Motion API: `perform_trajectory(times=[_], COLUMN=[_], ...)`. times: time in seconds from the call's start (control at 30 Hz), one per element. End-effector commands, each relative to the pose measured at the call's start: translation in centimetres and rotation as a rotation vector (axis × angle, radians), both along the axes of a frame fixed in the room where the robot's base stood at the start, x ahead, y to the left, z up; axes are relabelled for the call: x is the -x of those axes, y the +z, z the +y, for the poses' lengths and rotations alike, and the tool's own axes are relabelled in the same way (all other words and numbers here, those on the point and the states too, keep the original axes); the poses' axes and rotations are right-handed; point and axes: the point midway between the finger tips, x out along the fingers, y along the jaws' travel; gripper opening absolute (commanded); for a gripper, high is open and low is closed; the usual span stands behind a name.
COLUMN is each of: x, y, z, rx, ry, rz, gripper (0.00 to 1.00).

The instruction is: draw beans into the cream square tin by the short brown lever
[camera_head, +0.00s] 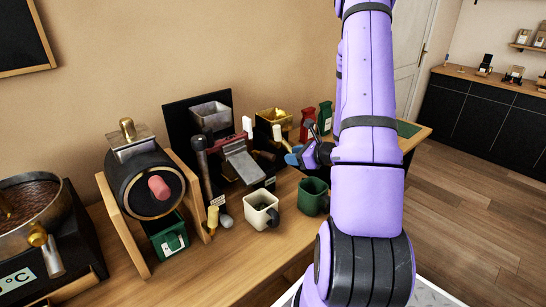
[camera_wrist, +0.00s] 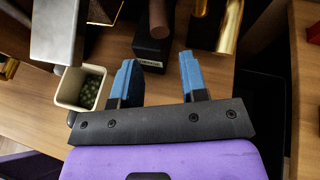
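The cream square tin (camera_head: 258,222) stands on the wooden counter in front of the bins' grey metal chute (camera_head: 243,166). In the wrist view the tin (camera_wrist: 60,91) holds some greenish beans and sits by the chute's lower end. My gripper (camera_wrist: 158,80) is open and empty, its blue fingers apart. In the head view my gripper (camera_head: 299,152) is right of the chute, above the counter. A short brown cylindrical handle (camera_wrist: 159,18) lies ahead of the gap between the fingers, apart from them; it may be the short brown lever. My arm hides part of the right side.
A green tin (camera_head: 312,197) stands right of the cream one, close below my gripper. A brass hopper (camera_head: 274,118) and grey hopper (camera_head: 210,113) rise behind. A drum roaster (camera_head: 146,185) is at left. Red (camera_head: 307,122) and green bags stand at the back.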

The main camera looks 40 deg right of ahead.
Motion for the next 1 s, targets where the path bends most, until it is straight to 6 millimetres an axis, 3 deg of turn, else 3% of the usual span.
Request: perform_trajectory(times=[0.5, 0.97, 1.0], x=[-7.5, -8.6, -8.6], y=[-3.1, -3.6, -3.6], z=[1.6, 1.9, 1.9], rx=[0.000, 0.001, 0.001], ry=[0.004, 0.004, 0.004], rz=[0.000, -0.001, -0.001], gripper=[0.40, 0.40, 0.35])
